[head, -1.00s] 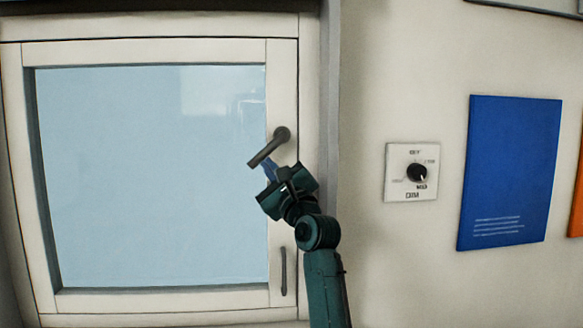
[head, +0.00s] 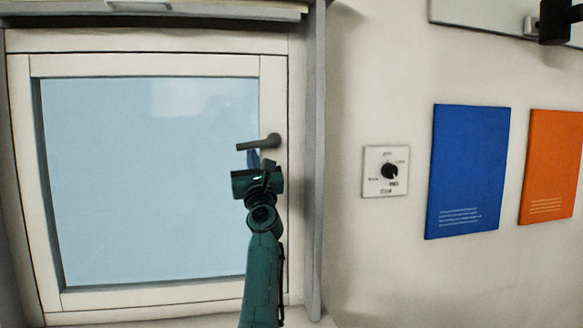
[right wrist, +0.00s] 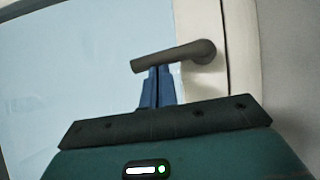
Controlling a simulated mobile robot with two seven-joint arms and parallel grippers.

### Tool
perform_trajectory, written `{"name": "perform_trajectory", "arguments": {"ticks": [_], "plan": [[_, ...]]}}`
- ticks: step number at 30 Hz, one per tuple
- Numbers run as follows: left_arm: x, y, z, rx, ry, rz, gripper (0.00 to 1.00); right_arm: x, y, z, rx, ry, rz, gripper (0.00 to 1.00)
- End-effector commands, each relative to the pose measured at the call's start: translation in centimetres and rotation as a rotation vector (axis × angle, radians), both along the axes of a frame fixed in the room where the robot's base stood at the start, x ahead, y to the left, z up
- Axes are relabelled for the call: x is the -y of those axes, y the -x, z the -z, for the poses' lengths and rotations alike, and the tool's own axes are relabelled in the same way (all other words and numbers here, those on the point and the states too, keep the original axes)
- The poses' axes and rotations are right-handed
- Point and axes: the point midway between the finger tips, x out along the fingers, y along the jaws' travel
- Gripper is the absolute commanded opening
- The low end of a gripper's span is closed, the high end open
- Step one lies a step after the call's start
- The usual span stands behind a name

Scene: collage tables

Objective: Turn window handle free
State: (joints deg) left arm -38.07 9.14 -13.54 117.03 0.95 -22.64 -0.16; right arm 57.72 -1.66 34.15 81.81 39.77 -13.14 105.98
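The dark grey window handle (head: 260,143) sits on the right stile of the white window (head: 160,65). Its lever points left, close to horizontal and dipping slightly at its free end. My right gripper (head: 253,158) is just below the lever. In the right wrist view its blue fingers (right wrist: 158,72) are together, with only a thin line between them. Their tips meet the underside of the handle lever (right wrist: 165,59) near its middle; whether they press on it I cannot tell. The fingers are not around the lever. My left gripper is not in view.
A white dial plate (head: 386,171) with a black knob is on the wall right of the window. A blue panel (head: 468,172) and an orange panel (head: 551,167) hang farther right. A grey vertical edge (head: 313,160) stands beside the window frame.

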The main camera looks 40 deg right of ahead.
Motion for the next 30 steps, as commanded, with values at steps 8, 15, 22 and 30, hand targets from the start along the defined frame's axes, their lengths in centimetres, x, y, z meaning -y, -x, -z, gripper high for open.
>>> {"name": "perform_trajectory", "arguments": {"ticks": [8, 15, 22, 30], "plan": [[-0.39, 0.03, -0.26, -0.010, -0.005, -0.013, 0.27, -0.10, -0.63, -0.83, 0.055, -0.088, 0.001, 0.00], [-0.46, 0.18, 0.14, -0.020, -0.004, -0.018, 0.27, -0.12, -0.75, -0.89, 0.069, -0.110, 0.003, 0.00], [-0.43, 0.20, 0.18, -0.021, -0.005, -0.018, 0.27, -0.11, -0.75, -0.86, 0.069, -0.110, 0.002, 0.00], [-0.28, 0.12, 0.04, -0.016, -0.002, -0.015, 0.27, -0.18, -0.78, -0.67, 0.067, -0.110, 0.002, 0.00]]}}
